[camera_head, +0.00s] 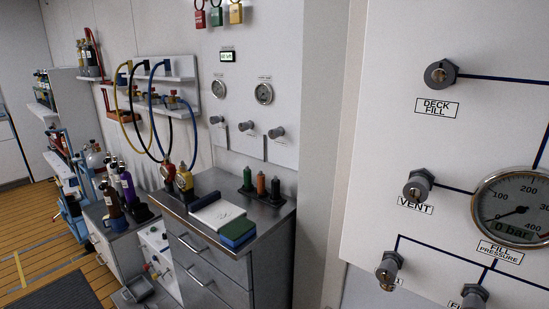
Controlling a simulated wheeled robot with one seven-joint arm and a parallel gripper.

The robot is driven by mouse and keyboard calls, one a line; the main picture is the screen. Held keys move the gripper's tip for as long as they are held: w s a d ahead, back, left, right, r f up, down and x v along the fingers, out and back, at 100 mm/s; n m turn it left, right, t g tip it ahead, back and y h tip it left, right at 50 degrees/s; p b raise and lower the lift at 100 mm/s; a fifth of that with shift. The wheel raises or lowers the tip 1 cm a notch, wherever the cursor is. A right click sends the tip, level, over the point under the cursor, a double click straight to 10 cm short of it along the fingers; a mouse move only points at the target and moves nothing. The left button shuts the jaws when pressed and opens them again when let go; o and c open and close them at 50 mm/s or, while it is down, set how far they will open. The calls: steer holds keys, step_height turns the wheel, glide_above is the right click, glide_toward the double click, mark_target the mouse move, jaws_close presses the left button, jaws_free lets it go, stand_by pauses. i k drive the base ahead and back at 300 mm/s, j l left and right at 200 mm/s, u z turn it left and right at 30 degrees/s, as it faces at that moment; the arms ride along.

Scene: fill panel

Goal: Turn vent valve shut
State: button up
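The vent valve (418,184) is a dark grey round knob on the pale fill panel (400,130) at the right. Its VENT label (415,205) sits just under it, and a dark line runs from it to the pressure gauge. I cannot tell from its shape whether it is open or shut. The fill pressure gauge (515,205) is round and reads 0 bar. The deck fill fitting (440,73) is above the vent valve. Another knob (388,268) is below it, its label partly hidden. My gripper is not in view.
A grey drawer cabinet (225,265) stands left of the panel with a book (237,232) and small bottles on top. Hoses (140,110) hang on the wall behind. Gas cylinders stand further left. The wooden floor (40,250) at the lower left has open room.

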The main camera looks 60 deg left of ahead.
mark_target(416, 191)
steer(key=u, duration=1)
steer(key=k+j+z, duration=0.1)
steer(key=j, duration=0.2)
steer(key=k+j+z, duration=0.15)
steer(key=j, duration=0.15)
steer(key=i, duration=0.05)
